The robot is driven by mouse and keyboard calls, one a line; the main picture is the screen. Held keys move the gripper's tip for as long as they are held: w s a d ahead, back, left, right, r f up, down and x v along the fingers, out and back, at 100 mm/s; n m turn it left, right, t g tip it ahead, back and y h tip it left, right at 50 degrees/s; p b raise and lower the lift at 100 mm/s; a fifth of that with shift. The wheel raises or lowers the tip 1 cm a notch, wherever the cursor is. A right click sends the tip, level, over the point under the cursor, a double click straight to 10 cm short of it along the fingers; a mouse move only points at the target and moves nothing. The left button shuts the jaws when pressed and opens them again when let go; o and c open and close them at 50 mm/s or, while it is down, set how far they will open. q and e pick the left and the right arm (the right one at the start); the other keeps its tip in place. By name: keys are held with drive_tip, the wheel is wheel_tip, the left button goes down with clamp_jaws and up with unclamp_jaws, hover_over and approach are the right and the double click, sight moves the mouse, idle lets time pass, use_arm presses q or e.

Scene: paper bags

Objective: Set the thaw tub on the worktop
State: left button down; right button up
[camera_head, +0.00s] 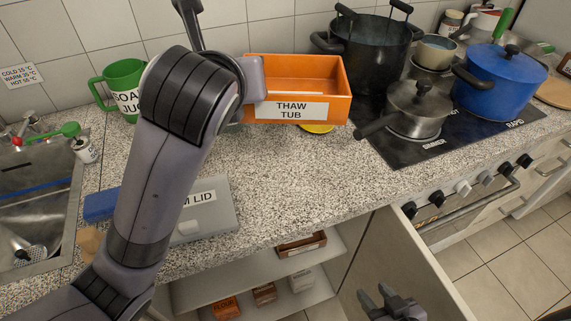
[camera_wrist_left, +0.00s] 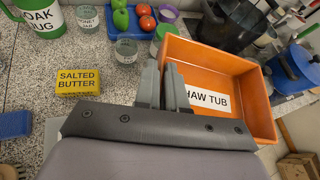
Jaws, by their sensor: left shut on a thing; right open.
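The orange thaw tub (camera_head: 335,105), with a white THAW TUB label on its front, is upright and looks empty. It appears held above the speckled worktop (camera_head: 290,190). My left gripper (camera_head: 256,80) is shut on the tub's left wall. In the left wrist view its fingers (camera_wrist_left: 166,86) are at the wall of the tub (camera_wrist_left: 262,110). My right gripper (camera_head: 388,300) is open and empty, low at the bottom right, in front of the cabinet.
A yellow thing (camera_head: 318,129) shows partly beneath the tub. Right of it are a hob with a grey pan (camera_head: 418,105), a black pot (camera_head: 368,50) and a blue pot (camera_head: 500,80). A grey lid (camera_head: 215,210) lies front left. The central front worktop is clear.

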use_arm(q)
wheel_tip(320, 180, down, 20)
drive_tip(key=shift+r, duration=0.15)
drive_tip(key=c, duration=1.2)
unclamp_jaws()
